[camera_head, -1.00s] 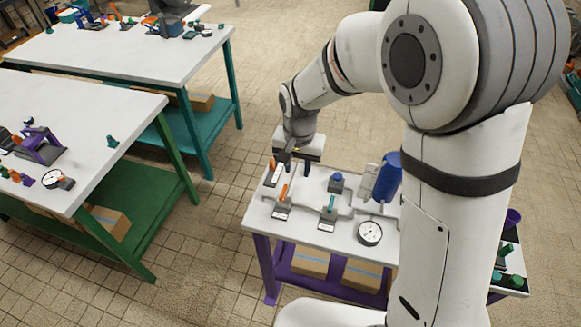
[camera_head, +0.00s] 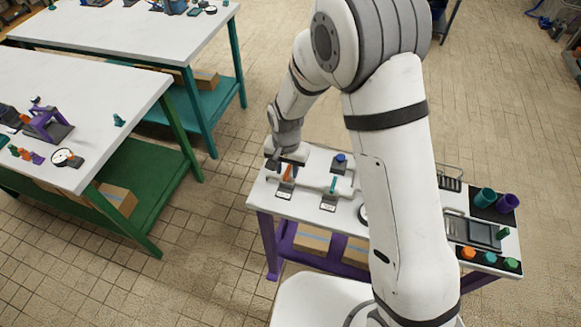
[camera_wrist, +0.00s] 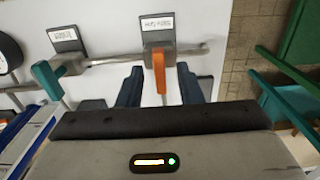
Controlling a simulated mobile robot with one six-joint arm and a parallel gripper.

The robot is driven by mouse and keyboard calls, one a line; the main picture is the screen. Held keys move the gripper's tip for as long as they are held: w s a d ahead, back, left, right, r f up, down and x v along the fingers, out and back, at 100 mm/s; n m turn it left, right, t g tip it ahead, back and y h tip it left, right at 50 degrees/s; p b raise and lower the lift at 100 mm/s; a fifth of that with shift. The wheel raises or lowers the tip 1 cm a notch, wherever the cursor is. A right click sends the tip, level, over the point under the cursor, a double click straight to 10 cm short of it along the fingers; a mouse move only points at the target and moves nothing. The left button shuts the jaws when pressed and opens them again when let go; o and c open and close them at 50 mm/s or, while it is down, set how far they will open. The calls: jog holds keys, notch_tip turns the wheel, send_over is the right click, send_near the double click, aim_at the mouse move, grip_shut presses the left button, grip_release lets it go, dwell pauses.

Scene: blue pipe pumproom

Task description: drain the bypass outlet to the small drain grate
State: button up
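My gripper (camera_head: 274,163) is over the left end of the white bench with purple legs. In the wrist view its two dark blue fingers (camera_wrist: 160,72) are open. An orange valve lever (camera_wrist: 160,76) shows between them, with a gap on each side. The lever's base carries a white label too small to read surely. The orange lever also shows in the head view (camera_head: 287,172). A teal valve lever (camera_wrist: 46,80) sits on the same grey pipe to the left, also labelled. I cannot tell which part is the bypass outlet or the small drain grate.
The bench's right end holds a grey tray (camera_head: 471,232), teal cup (camera_head: 484,197), purple cup (camera_head: 507,203) and several coloured knobs. A blue-topped fitting (camera_head: 340,158) stands behind the pipe. A green-legged table (camera_head: 90,110) stands left, with open floor between. My arm hides the bench's middle.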

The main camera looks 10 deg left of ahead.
jog(key=shift+c, duration=0.2)
grip_shut()
